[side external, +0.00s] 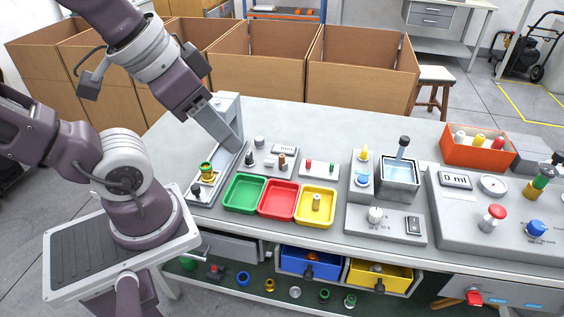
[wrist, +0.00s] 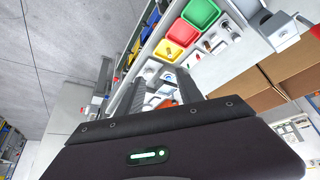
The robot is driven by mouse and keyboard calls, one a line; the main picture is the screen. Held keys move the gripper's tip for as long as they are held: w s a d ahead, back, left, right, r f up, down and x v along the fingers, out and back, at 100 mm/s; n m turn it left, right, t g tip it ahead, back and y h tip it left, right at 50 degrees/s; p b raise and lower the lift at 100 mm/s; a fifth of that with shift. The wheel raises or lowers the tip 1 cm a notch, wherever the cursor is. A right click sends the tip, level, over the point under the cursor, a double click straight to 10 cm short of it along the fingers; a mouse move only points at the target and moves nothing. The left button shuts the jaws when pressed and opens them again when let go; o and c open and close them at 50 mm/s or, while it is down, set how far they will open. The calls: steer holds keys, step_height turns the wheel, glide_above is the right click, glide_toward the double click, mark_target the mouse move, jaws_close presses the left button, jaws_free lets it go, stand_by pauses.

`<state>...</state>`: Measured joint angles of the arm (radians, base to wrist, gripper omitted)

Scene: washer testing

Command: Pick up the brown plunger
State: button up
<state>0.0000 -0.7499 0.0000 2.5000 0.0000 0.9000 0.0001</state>
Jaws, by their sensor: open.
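The brown plunger (side external: 282,160) stands upright on a small grey plate with a display, behind the red tray in the side view. My gripper (side external: 236,146) hangs tilted to the left of this plate, above the table and apart from the plunger. Its two fingers reach forward in the wrist view (wrist: 160,80) with a gap and nothing seen between them. A tan cylindrical part (side external: 316,203) stands in the yellow tray (side external: 328,212).
The green tray (side external: 244,193) and red tray (side external: 278,201) lie in front of the plate. A grey upright fixture (side external: 229,108) stands close by my gripper. A water container (side external: 398,178) and an orange bin (side external: 478,150) are farther right. The table's back middle is clear.

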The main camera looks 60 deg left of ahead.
steer(key=w+a+f+n+g, duration=0.1)
steer(key=w+a+n, duration=0.15)
steer(key=w, duration=0.35)
steer(key=w+a+n+g, duration=0.1)
steer(key=w+a+n, duration=0.15)
steer(key=w, duration=0.35)
steer(key=n+g, duration=0.4)
steer(key=n, duration=0.7)
glide_above(282, 156)
step_height(282, 156, down, 21)
steer(key=shift+w+r, duration=0.1)
steer(key=shift+w, duration=0.05)
step_height(282, 156, down, 7)
steer(key=shift+r, duration=0.15)
steer(key=shift+f, duration=0.35)
jaws_close()
